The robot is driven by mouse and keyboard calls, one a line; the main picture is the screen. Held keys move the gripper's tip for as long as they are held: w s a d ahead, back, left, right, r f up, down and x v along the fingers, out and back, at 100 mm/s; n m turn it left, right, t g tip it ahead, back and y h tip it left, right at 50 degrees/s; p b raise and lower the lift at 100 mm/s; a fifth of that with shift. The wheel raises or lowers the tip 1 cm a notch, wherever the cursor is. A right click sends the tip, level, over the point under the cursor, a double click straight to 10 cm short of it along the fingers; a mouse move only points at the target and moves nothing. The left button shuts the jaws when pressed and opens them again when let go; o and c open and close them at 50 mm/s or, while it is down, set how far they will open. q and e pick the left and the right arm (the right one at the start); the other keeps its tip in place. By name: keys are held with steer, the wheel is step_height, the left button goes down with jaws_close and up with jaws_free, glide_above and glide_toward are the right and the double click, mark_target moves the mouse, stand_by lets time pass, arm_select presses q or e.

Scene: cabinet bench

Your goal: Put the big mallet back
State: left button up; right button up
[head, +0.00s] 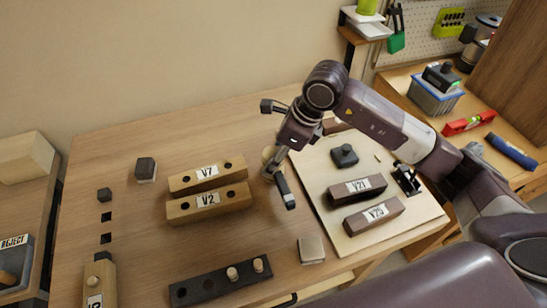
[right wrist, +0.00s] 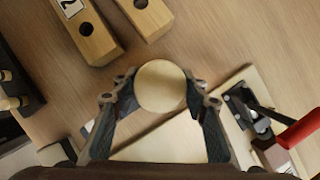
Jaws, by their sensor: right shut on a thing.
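My right gripper (head: 280,182) is over the bench, between the pale wooden blocks and the pale board. In the right wrist view the gripper (right wrist: 160,112) is shut on a round pale wooden piece, seen end-on, which looks like part of the big mallet (right wrist: 160,86). In the head view only a bit of this pale wood (head: 268,154) shows behind the gripper. The rest of the mallet is hidden, so I cannot tell whether it touches the bench. My left gripper is not in view.
Blocks V7 (head: 180,183) and V2 (head: 180,212) lie left of the gripper. The pale board (head: 322,188) at right holds blocks V21 (head: 357,190) and V25 (head: 373,216) and a black clamp (head: 406,180). A dark holed rack (head: 215,285) with two pegs lies in front.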

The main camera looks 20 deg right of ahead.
steer(key=shift+f+b, duration=0.2)
steer(key=shift+b, duration=0.2)
stand_by(0.3)
steer(key=o, duration=1.6)
steer(key=shift+o, duration=0.9)
steer(key=shift+r, duration=0.15)
steer(key=shift+p+v, duration=1.65)
steer(key=shift+v, duration=1.75)
